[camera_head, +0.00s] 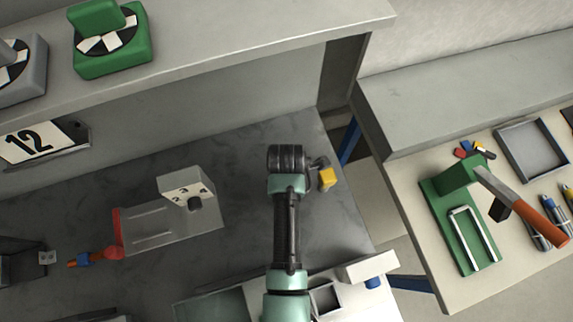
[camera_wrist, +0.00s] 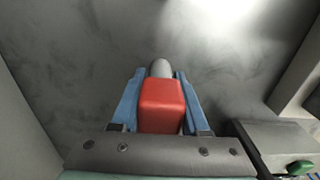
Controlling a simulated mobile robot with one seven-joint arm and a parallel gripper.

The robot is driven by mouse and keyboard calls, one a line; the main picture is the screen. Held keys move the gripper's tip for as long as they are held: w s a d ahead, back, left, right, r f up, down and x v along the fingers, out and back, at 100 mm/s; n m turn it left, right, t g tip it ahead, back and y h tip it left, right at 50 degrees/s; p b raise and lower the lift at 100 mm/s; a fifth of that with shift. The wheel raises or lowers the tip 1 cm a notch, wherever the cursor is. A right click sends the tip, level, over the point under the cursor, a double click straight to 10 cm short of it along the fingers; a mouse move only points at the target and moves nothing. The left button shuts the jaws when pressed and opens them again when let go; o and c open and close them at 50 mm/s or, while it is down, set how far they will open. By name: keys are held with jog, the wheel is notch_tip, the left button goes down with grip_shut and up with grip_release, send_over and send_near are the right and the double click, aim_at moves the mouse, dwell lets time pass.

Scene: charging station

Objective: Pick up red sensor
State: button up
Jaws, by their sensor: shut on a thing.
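The red sensor (camera_wrist: 162,100) is a red block with a rounded grey end, seen close up in the wrist view. My gripper (camera_wrist: 160,74) has a blue finger on each side of it and is shut on it. The grey end points away from the wrist, over a grey, smudged surface. Whether the sensor touches that surface cannot be told. In the head view my arm stands over the dark grey worktop (camera_head: 245,245) and hides the sensor and the fingertips.
A numbered grey fixture (camera_head: 170,225) stands left of my arm. A small yellow-tipped part (camera_head: 326,177) is just right of the arm. A raised shelf (camera_head: 230,35) runs along the back. A side table (camera_head: 440,285) at right holds a green stand (camera_head: 455,225) and tools.

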grip_shut()
